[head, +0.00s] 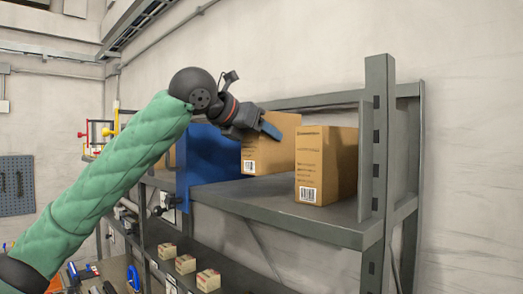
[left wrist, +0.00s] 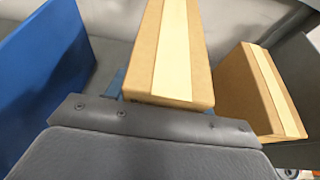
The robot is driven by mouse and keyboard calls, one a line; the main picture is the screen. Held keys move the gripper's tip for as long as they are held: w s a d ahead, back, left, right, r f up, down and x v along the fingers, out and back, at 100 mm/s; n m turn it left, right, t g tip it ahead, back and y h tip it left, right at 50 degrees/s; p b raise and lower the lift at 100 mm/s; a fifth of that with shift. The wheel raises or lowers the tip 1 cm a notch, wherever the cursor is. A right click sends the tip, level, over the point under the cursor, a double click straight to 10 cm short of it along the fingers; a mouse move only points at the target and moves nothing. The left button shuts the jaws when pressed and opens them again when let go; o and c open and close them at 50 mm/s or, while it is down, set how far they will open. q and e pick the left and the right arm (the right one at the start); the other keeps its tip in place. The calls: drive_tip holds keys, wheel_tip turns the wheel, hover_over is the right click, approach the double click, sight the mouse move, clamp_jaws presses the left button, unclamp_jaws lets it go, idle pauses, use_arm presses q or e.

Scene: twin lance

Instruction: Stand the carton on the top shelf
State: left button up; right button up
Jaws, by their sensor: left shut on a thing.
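My left gripper (head: 266,128) reaches in over the top shelf (head: 255,197) and is shut on a brown carton (head: 270,153), near its top. The carton is roughly upright, with a label low on its face. Its base is at or just above the shelf; I cannot tell whether it touches. In the left wrist view the held carton (left wrist: 178,50) shows its pale tape strip, and a blue fingertip (left wrist: 115,84) shows beside it. The far finger is mostly hidden. My right gripper is not in view.
A second brown carton (head: 326,165) stands on the shelf to the right, near the grey post (head: 376,150). A blue panel (head: 212,155) stands left of the held carton. The lower shelf (head: 235,272) holds small boxes (head: 185,264). Bare shelf lies in front of the cartons.

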sight(259, 148)
use_arm(q)
drive_tip(key=f, duration=0.3)
drive_tip(key=shift+s+a, duration=0.2)
drive_tip(key=shift+a, duration=0.05)
drive_tip(key=shift+w+d+f, duration=0.1)
drive_tip(key=shift+w+f, duration=0.1)
drive_tip(key=shift+f, duration=0.1)
drive_tip(key=shift+s, duration=0.15)
drive_tip(key=o, duration=1.2)
drive_tip(key=shift+f, duration=0.15)
drive_tip(key=shift+s+a+r, duration=0.15)
drive_tip(key=shift+a+r, duration=0.05)
drive_tip(key=shift+r, duration=0.1)
drive_tip(key=v, duration=1.1)
drive_tip(key=shift+s+a, duration=0.2)
